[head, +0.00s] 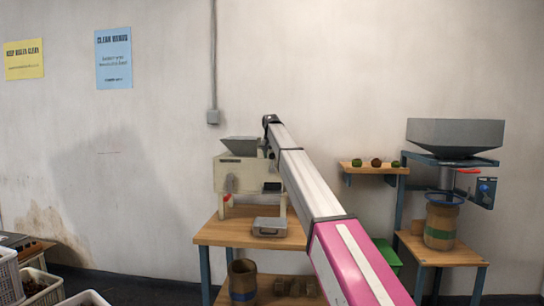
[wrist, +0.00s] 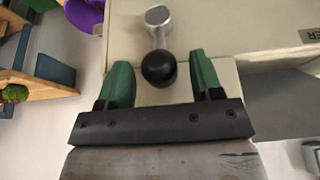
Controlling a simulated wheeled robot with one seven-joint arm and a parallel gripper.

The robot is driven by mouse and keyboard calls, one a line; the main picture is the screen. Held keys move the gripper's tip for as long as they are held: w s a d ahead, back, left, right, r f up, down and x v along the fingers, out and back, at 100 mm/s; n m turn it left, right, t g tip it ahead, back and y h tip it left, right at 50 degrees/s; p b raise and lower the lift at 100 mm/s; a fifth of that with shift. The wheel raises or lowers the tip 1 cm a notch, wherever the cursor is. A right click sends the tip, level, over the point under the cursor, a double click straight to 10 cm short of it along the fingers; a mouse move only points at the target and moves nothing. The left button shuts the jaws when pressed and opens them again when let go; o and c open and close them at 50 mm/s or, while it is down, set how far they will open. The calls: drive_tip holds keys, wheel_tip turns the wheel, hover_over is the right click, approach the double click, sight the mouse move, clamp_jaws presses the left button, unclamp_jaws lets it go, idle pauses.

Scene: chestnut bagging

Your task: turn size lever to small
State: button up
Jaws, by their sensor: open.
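The lever with a black ball knob (wrist: 158,68) and a short metal stem sits on the cream machine, and I take it for the size lever. Its stem runs up the wrist picture to a silver round hub (wrist: 157,17). My gripper (wrist: 160,75) is open, with one green finger left of the knob and one right of it. The knob lies between the fingertips, with gaps on both sides and no grip on it. In the head view the cream machine (head: 233,174) stands on a wooden bench; my arm hides the lever and my gripper there.
The machine carries a grey hopper (head: 240,146) and a red-tipped lever (head: 228,198) on its front. A metal tray (head: 270,227) sits on the bench (head: 215,235). A small shelf (head: 362,171) and a hopper stand (head: 455,140) are at right. A purple bowl (wrist: 84,15) shows in the wrist view.

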sight(262, 157)
drive_tip(key=shift+f, duration=0.15)
clamp_jaws()
drive_tip(key=shift+w+a+f+n+h, duration=0.1)
drive_tip(key=shift+a+f+n+h, duration=0.15)
drive_tip(key=shift+a+h, duration=0.75)
drive_tip(key=shift+s+a+f+n+h, duration=0.1)
drive_tip(key=shift+a+f+n+h, duration=0.15)
drive_tip(key=shift+a+h, duration=0.7)
drive_tip(key=shift+w+a+f+n+h, duration=0.1)
drive_tip(key=shift+a+f+n+h, duration=0.15)
drive_tip(key=shift+a+h, duration=0.75)
drive_tip(key=shift+d+h, duration=0.35)
drive_tip(key=shift+d, duration=0.05)
unclamp_jaws()
